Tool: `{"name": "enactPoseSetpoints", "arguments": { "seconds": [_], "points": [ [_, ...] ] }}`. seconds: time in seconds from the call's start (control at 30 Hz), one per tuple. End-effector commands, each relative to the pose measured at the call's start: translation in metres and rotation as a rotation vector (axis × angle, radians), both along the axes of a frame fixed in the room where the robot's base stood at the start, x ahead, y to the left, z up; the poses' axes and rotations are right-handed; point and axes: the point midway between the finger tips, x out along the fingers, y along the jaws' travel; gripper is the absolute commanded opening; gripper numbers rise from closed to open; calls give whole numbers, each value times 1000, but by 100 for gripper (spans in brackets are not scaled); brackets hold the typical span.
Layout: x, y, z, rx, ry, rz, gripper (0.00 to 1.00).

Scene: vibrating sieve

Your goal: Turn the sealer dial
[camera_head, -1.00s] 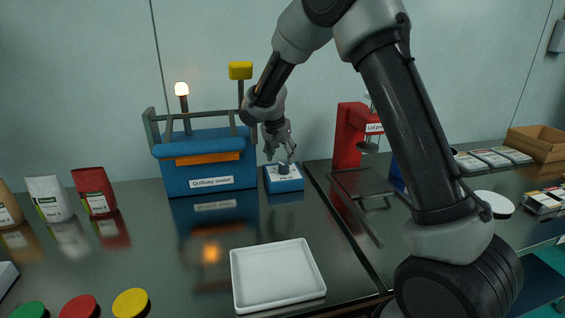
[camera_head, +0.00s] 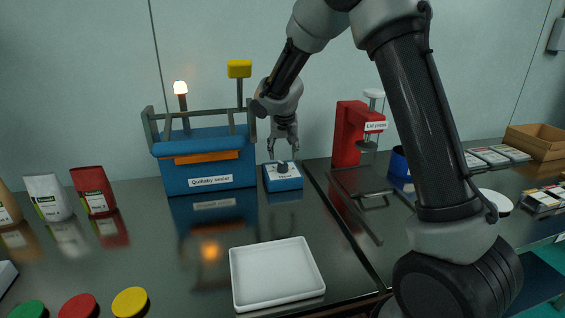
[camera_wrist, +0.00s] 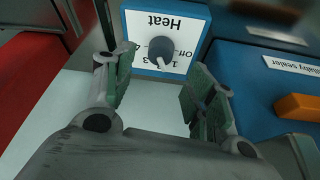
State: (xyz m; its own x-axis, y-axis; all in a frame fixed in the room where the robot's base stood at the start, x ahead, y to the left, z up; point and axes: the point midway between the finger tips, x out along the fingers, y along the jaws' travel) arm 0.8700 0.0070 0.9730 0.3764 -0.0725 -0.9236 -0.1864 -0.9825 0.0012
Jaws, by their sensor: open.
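The dial (camera_head: 282,167) is a dark round knob on top of a small blue box with a white top (camera_head: 284,183), right of the blue Quillaby sealer (camera_head: 208,178). The wrist view shows the dial (camera_wrist: 160,49) on a white "Heat" face, upside down there, with an Off mark and digits. Its pale pointer mark faces the digits' side; the exact setting is hard to read. My gripper (camera_head: 284,153) is above the dial, fingers down. In the wrist view my gripper (camera_wrist: 160,84) is open and empty, with its fingers apart and the dial seen beyond the gap.
The red lid press (camera_head: 348,140) stands right of the dial box. The sealer's frame and yellow-topped post (camera_head: 240,69) rise close on the left. A white tray (camera_head: 276,275) lies in front. Pouches (camera_head: 93,190) and coloured lids (camera_head: 130,301) are at left.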

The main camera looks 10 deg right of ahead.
Motion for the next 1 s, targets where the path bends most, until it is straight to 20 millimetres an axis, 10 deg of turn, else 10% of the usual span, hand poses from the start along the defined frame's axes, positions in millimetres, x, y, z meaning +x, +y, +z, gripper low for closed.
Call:
{"name": "enactPoseSetpoints", "arguments": {
  "seconds": [0.4,0.73,1.0],
  "points": [
    [23,-5,-57,1,2,-3,56],
    [25,-5,-62,2,0,-5,56],
    [25,-5,-62,2,0,-5,11]
  ]
}}
